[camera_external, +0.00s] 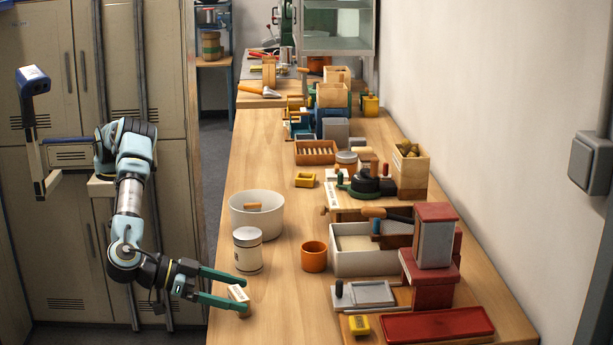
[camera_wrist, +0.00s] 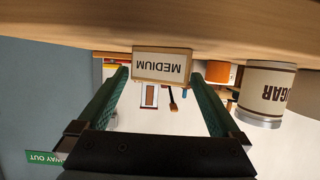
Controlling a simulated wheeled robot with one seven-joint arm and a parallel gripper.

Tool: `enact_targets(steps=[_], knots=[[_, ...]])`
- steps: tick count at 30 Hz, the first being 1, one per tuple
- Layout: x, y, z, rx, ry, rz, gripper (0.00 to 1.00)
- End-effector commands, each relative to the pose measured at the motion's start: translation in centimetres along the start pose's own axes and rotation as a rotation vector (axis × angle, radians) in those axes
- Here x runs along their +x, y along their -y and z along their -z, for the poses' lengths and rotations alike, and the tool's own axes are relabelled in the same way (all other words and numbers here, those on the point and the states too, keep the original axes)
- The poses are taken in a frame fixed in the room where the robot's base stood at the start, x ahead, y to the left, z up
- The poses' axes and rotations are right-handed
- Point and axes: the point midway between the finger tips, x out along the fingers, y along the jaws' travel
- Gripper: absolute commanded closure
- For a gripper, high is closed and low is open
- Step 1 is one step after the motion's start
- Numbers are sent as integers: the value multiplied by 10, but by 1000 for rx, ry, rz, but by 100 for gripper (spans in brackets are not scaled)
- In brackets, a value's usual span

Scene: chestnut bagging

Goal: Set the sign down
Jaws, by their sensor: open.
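The sign is a small cream and wooden block (camera_external: 237,293) near the front left edge of the wooden worktop (camera_external: 285,295). In the wrist view, which is upside down, its face (camera_wrist: 162,62) reads "MEDIUM". It appears to stand on the worktop. My gripper (camera_external: 244,288) has its two green fingers spread, one to each side of the sign. In the wrist view, the gripper (camera_wrist: 160,82) shows a thin gap at the fingertips, and I cannot tell whether either finger touches the sign.
A white sugar jar (camera_external: 248,252) stands just behind the fingers, beside an orange cup (camera_external: 314,257) and a white bowl (camera_external: 257,222). A white bin (camera_external: 350,262), red boxes (camera_external: 432,290) and a red tray (camera_external: 437,325) fill the right.

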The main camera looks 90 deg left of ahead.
Motion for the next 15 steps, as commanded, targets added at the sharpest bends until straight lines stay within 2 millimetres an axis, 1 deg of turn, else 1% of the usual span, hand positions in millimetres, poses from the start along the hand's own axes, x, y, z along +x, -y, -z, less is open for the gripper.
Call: enact_targets(steps=[1,6,10,15], knots=[[-12,-1,-2,0,-1,-4,0],[-47,-1,-2,-1,0,-4,0],[-66,-1,-1,-1,-1,-2,0],[-78,0,-1,0,-1,-1,0]])
